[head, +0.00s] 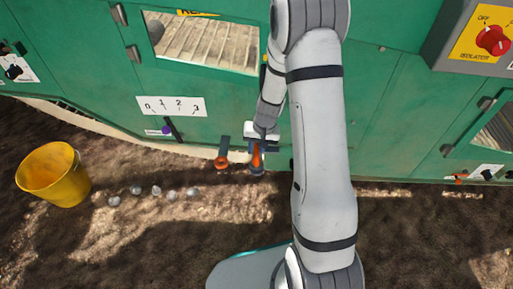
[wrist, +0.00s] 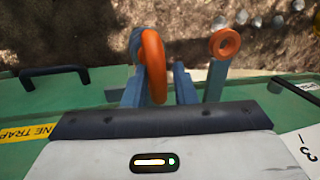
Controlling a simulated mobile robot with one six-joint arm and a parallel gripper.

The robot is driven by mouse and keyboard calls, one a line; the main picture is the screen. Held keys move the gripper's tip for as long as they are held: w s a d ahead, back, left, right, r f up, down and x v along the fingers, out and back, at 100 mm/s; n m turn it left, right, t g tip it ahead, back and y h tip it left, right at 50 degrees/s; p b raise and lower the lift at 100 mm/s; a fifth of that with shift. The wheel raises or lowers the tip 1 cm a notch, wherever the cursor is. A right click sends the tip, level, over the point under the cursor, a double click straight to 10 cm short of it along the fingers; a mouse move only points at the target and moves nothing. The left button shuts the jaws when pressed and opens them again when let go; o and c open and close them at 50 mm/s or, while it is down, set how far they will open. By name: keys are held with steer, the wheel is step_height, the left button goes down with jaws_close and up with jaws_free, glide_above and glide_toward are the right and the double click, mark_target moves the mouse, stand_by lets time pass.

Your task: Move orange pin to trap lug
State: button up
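An orange ring (wrist: 153,66) stands almost edge-on between the fingers of my gripper (wrist: 158,85) in the wrist view. In the head view this orange piece (head: 257,158) shows at the end of my arm, low on the green machine. In the head view that ring (head: 221,163) is just left of my gripper. The shafts of both are hidden.
The green machine (head: 230,100) fills the back, with a numbered scale (head: 171,106) and a dark handle (head: 173,129) left of my gripper. A black handle (wrist: 54,76) shows at left in the wrist view.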

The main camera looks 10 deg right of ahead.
steer(key=o, duration=0.3)
steer(key=shift+o, duration=0.2)
steer(key=p+v, duration=0.3)
steer(key=v, duration=0.4)
steer(key=shift+r, duration=0.45)
steer(key=s+r+n+p, duration=0.1)
steer(key=s+r+p, duration=0.5)
steer(key=r, duration=1.1)
steer(key=s+a+r+t+h+p, duration=0.1)
steer(key=s+r+p, duration=0.6)
steer(key=r+p, duration=0.8)
steer(key=s+r+n+t+h+p, duration=0.1)
steer(key=s+r+p, duration=0.6)
steer(key=r, duration=1.4)
steer(key=p, duration=0.3)
steer(key=shift+s+a+n+p, duration=0.2)
steer(key=shift+s+n+p, duration=0.1)
steer(key=shift+p, duration=0.1)
steer(key=shift+s+r, duration=0.1)
